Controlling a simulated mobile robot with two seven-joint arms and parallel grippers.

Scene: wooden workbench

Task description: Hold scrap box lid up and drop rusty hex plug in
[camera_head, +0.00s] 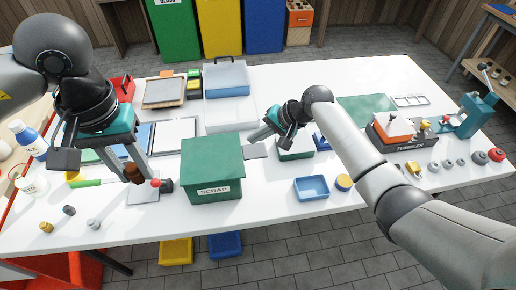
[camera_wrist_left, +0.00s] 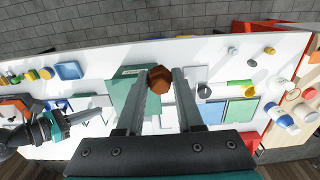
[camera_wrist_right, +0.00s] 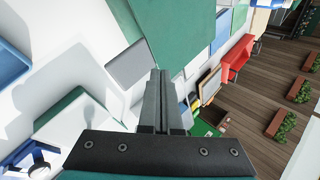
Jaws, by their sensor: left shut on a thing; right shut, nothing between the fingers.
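The green scrap box (camera_head: 215,189) stands near the front middle of the bench with its green lid (camera_head: 212,153) down; its label reads SCRAP. My left gripper (camera_head: 138,170) is shut on the rusty hex plug (camera_head: 132,174), held above the bench left of the box. The brown plug also shows between the fingertips in the left wrist view (camera_wrist_left: 159,79). My right gripper (camera_head: 252,138) is shut and empty, just right of the box's back right corner. In the right wrist view its fingers (camera_wrist_right: 159,76) point towards the green box (camera_wrist_right: 168,30); contact cannot be told.
A small grey plate (camera_head: 255,151) lies beneath my right gripper. A blue bin (camera_head: 311,188) and a yellow round piece (camera_head: 344,182) lie right of the box. A clear plastic case (camera_head: 226,79) stands behind.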

